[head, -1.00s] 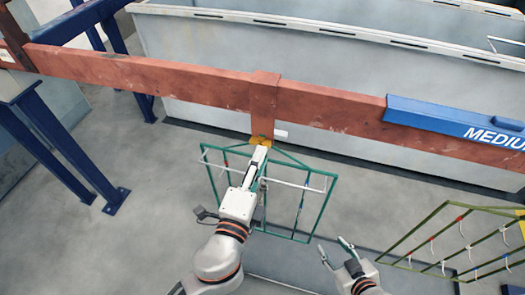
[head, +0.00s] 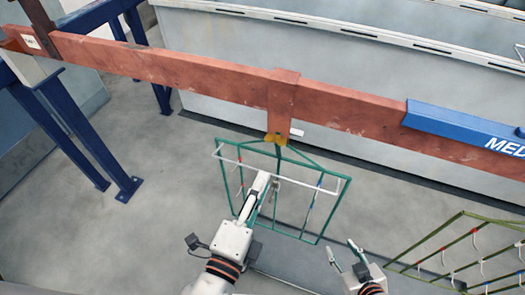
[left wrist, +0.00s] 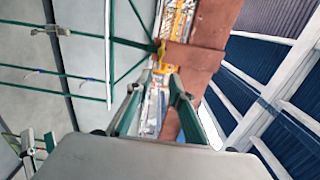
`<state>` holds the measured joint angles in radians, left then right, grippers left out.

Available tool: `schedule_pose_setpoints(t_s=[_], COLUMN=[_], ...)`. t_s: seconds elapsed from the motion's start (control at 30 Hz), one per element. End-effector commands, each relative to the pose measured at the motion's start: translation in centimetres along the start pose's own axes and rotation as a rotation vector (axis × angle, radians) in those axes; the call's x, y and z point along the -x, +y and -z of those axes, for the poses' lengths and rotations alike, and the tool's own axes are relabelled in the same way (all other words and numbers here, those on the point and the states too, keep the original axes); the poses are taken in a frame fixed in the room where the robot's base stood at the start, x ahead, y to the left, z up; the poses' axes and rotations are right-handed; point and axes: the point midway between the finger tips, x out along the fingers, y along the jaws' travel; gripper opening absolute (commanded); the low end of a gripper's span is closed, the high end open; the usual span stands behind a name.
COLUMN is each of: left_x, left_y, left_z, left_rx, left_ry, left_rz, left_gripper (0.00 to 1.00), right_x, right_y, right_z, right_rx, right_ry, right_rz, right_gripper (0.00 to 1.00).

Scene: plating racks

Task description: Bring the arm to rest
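A green wire rack (head: 330,208) hangs from the rust-red beam (head: 190,82) by a yellow hook (head: 276,138). My left gripper (head: 264,178) is in front of the rack, below the hook and apart from it. In the left wrist view my left gripper (left wrist: 157,95) has its two fingers spread with nothing held between them. The beam (left wrist: 212,25) and the hook (left wrist: 160,50) show beyond the fingers, and the rack (left wrist: 110,60) is at the left. My right gripper (head: 340,246) is open and empty, to the lower right of the rack.
A second, olive-green rack (head: 425,252) with several small hooks is at the lower right, near my right gripper. A blue sign (head: 450,124) sits on the beam. Blue stand legs (head: 85,135) are at the left. Grey tanks (head: 300,45) stand behind. Floor at the left is clear.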

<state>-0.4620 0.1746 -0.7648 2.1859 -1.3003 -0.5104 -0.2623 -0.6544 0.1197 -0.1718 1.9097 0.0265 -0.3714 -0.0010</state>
Motion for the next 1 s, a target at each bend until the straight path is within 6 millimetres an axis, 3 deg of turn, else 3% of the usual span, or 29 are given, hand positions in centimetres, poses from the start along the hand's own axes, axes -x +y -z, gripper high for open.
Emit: schedule_pose_setpoints(t_s=[0.17, 0.27, 0.37, 0.47, 0.7, 0.8, 1.0], left_x=[0.0, -0.1, -0.1, 0.3, 4.0, 6.1, 9.4], left_y=[0.1, 1.1, 4.1, 8.8, 20.2, 23.7, 27.7], left_z=[0.0, -0.5, -1.8, -4.1, -10.4, -12.9, -16.2], left_rx=[0.001, 0.032, 0.134, 0.308, 0.830, 1.038, 1.329], left_ry=[0.000, -0.006, -0.025, -0.068, -0.264, -0.363, -0.513], left_rz=[-0.001, -0.026, -0.097, -0.202, -0.412, -0.454, -0.465], left_gripper=[0.22, 0.22, 0.22, 0.22, 0.22, 0.22, 0.22], right_x=[0.0, 0.0, 0.0, 0.0, 0.0, 0.0, 0.0], right_y=[0.0, 0.0, 0.0, 0.0, 0.0, 0.0, 0.0], right_z=[0.1, 0.1, 0.1, 0.1, 0.1, 0.1, 0.1], right_rx=[0.000, 0.000, 0.000, 0.000, 0.000, 0.000, 0.000], right_ry=[0.001, 0.001, 0.002, 0.002, 0.002, 0.002, 0.001], right_rz=[0.000, 0.000, 0.000, 0.000, 0.000, 0.000, 0.000], right_gripper=[0.40, 0.40, 0.40, 0.40, 0.40, 0.40, 0.40])
